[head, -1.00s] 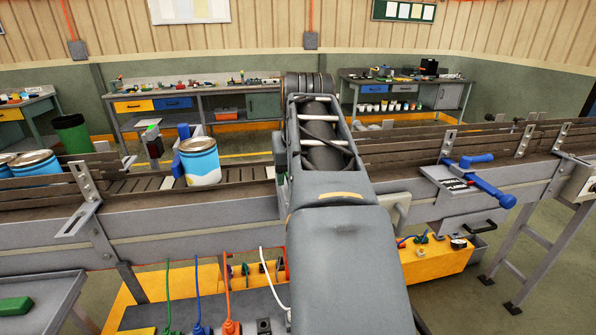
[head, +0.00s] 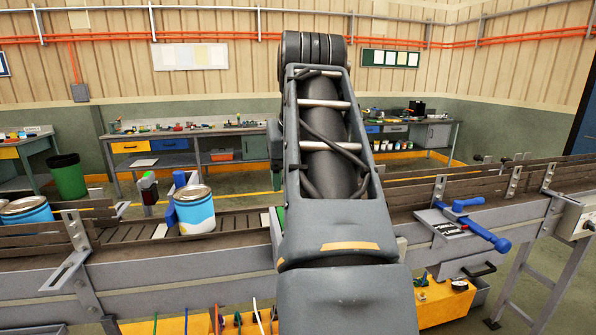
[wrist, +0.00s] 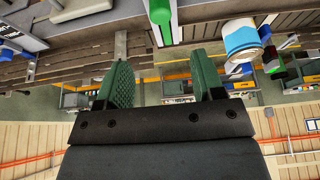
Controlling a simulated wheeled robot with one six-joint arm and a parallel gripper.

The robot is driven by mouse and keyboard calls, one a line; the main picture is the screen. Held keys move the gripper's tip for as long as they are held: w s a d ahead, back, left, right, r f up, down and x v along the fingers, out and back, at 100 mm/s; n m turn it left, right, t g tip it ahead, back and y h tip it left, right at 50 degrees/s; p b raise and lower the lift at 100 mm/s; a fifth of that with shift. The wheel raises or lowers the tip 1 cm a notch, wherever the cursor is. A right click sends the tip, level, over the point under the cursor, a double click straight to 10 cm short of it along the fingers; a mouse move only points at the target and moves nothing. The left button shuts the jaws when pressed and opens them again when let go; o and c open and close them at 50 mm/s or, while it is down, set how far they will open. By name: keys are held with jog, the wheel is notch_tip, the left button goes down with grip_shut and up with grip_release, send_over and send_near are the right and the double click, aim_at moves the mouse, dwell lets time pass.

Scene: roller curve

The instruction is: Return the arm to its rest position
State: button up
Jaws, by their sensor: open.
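My arm stands in the middle of the head view, raised in front of the conveyor, and hides part of it. My gripper (wrist: 165,82) shows in the wrist view with its two green fingers apart and nothing between them. That view is upside down, with the conveyor along its top edge. The gripper itself is hidden behind the arm in the head view. A blue and white can (head: 195,211) stands upright on the conveyor, left of my arm. It also shows in the wrist view (wrist: 242,40), apart from the fingers.
The roller conveyor (head: 130,262) runs across the whole front. More cans (head: 28,214) stand at its left end. A blue clamp handle (head: 480,232) sticks out on the right side. A green bin (head: 67,176) and workbenches (head: 160,160) stand behind, with floor between.

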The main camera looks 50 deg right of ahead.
jog(key=shift+s+r, duration=0.1)
jog(key=shift+r, duration=0.05)
jog(key=shift+a, duration=0.1)
dwell(0.4)
jog(key=w+a+f+n+y, duration=0.1)
jog(key=w+a+f+n, duration=0.15)
jog(key=f, duration=0.45)
jog(key=w+a+f+n, duration=0.1)
jog(key=w+a+f, duration=0.3)
jog(key=f, duration=0.2)
jog(key=a+f+n, duration=0.1)
jog(key=a+f, duration=0.4)
jog(key=f, duration=0.4)
jog(key=s+a+f+n+y, duration=0.1)
jog(key=a+f+n, duration=0.1)
jog(key=a+f, duration=0.3)
notch_tip(320, 180, down, 4)
jog(key=shift+a+f+t+y, duration=0.15)
jog(key=shift+a+t+y, duration=0.15)
jog(key=shift+a, duration=0.1)
jog(key=shift+n, duration=0.25)
